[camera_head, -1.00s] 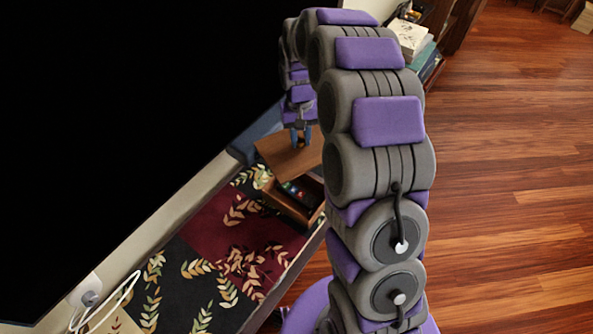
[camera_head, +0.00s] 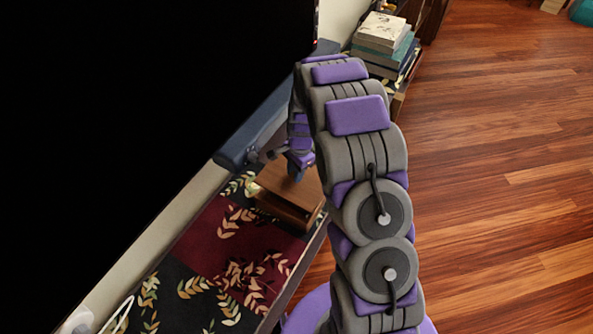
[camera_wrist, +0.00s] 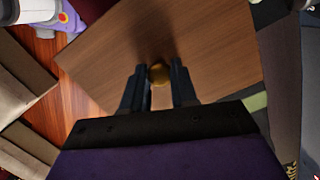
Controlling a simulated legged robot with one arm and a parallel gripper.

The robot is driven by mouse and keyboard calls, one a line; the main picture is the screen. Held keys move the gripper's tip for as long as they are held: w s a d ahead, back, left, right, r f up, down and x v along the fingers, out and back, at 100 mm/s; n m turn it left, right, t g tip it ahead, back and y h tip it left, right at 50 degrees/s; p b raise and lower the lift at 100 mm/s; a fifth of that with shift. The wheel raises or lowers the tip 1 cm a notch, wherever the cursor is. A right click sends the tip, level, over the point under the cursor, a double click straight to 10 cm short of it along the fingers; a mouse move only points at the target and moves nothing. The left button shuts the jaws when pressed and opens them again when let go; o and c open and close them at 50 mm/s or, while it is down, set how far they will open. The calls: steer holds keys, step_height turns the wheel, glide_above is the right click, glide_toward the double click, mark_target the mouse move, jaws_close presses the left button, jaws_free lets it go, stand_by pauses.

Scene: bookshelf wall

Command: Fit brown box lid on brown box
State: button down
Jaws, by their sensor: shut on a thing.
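The brown box lid (camera_head: 277,180) is a flat wooden panel lying over the brown box (camera_head: 284,210) on the patterned cloth in the head view. The box's inside is hidden. I cannot tell whether the lid is fully seated or slightly above the rim. There the lid (camera_wrist: 205,45) fills the upper middle and hides the box. In the head view my gripper (camera_head: 296,172) is small and partly hidden by my arm.
A large black screen (camera_head: 150,90) stands to the left, with a long blue-grey bar (camera_head: 265,130) along its foot. Stacked books (camera_head: 383,40) lie behind the arm. The patterned cloth (camera_head: 225,240) is clear in front of the box. Open wooden floor (camera_head: 500,200) lies right.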

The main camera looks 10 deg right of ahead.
mark_target(292, 182)
steer(key=a, duration=0.2)
steer(key=shift+a+r, duration=0.1)
steer(key=shift+a, duration=0.5)
steer(key=shift+f, duration=0.4)
steer(key=d+f, duration=0.3)
steer(key=shift+f, duration=0.35)
steer(key=shift+a+f, duration=0.35)
steer(key=shift+a, duration=0.35)
steer(key=shift+a+f, duration=0.35)
steer(key=shift+a, duration=0.3)
steer(key=shift+d, duration=1.2)
steer(key=shift+s+a+p, duration=0.1)
steer(key=shift+a+p, duration=0.35)
steer(key=shift+a, duration=1)
steer(key=shift+d, duration=1.15)
steer(key=shift+a, duration=0.3)
steer(key=shift+d, duration=0.25)
